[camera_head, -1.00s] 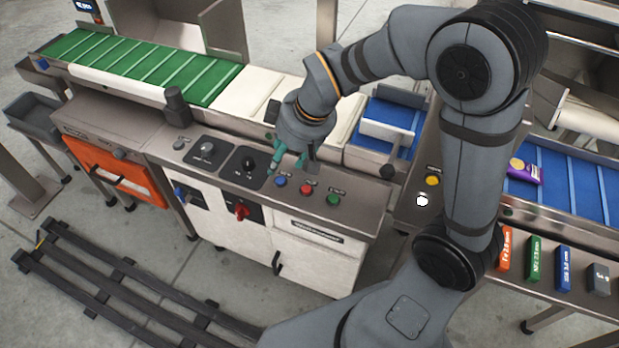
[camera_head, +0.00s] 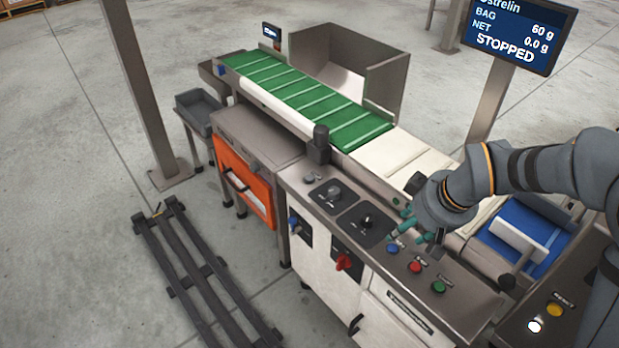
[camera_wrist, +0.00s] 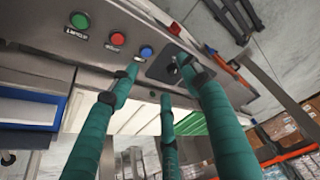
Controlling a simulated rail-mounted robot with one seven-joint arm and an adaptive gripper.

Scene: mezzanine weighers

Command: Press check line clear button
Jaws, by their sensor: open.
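On the steel control panel (camera_head: 466,308) are a blue button (camera_head: 392,248), a red button (camera_head: 415,266) and a green button (camera_head: 438,287). The wrist view also shows the green button (camera_wrist: 79,20), red button (camera_wrist: 117,39) and blue button (camera_wrist: 147,52). Their labels are too small to read surely, so I cannot tell which one is line clear. My gripper (camera_head: 412,235) has teal fingers spread open and empty above the panel, beside the blue button. In the wrist view one fingertip overlaps the label by the blue button; contact cannot be told.
A black knob (camera_head: 366,221) and a red switch (camera_head: 343,262) are left of the buttons. A green cleated belt (camera_head: 310,95) runs behind. A display (camera_head: 512,32) reads STOPPED. A yellow button (camera_head: 555,310) and a white one (camera_head: 535,326) sit on the neighbouring panel. A black slatted rack (camera_head: 200,265) lies on the floor.

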